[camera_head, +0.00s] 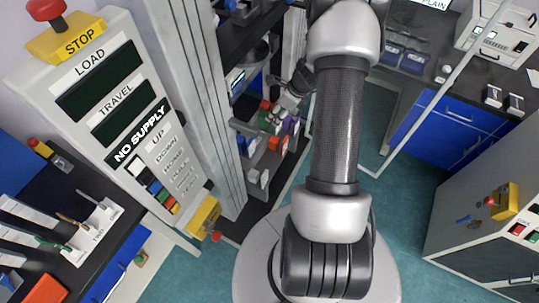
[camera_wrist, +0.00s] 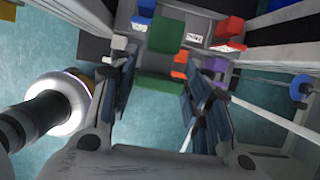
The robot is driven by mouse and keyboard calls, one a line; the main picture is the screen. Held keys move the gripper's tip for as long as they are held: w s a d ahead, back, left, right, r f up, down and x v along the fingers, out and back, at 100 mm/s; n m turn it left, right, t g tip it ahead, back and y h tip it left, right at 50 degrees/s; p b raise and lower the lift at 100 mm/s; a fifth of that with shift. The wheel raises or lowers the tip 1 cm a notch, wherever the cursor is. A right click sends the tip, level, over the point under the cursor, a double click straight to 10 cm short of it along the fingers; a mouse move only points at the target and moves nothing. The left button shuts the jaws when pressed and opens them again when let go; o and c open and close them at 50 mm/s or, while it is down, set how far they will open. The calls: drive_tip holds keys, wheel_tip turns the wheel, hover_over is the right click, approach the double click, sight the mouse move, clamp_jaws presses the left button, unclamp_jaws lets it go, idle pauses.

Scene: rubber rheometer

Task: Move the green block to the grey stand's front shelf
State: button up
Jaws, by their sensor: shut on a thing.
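My gripper (camera_wrist: 165,88) is shut on a green block (camera_wrist: 160,82), which shows between the two fingers in the wrist view. Another green surface (camera_wrist: 168,33) shows just beyond it, among coloured blocks on the grey stand; I cannot tell whether it is a separate block. In the head view my gripper (camera_head: 298,84) is small and dark, above and behind the coloured blocks. The grey stand (camera_head: 262,163) is tiered, left of my arm, with green (camera_head: 277,125) visible among its blocks. The grip contact is partly hidden by the fingers.
Red (camera_wrist: 231,27), purple (camera_wrist: 208,64) and orange (camera_wrist: 180,68) blocks are close to the fingers. The control panel (camera_head: 110,90) and its column stand left of the stand. A grey cabinet (camera_head: 490,240) is at right. Teal floor (camera_head: 400,205) is open between.

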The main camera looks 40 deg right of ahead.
wheel_tip(320, 180, down, 27)
drive_tip(key=b, duration=0.9)
drive_tip(key=shift+r, duration=0.15)
drive_tip(key=shift+d, duration=0.1)
drive_tip(key=shift+b, duration=0.35)
drive_tip(key=o, duration=1.4)
drive_tip(key=shift+o, duration=0.2)
drive_tip(key=p+v, duration=0.4)
drive_tip(key=v, duration=0.8)
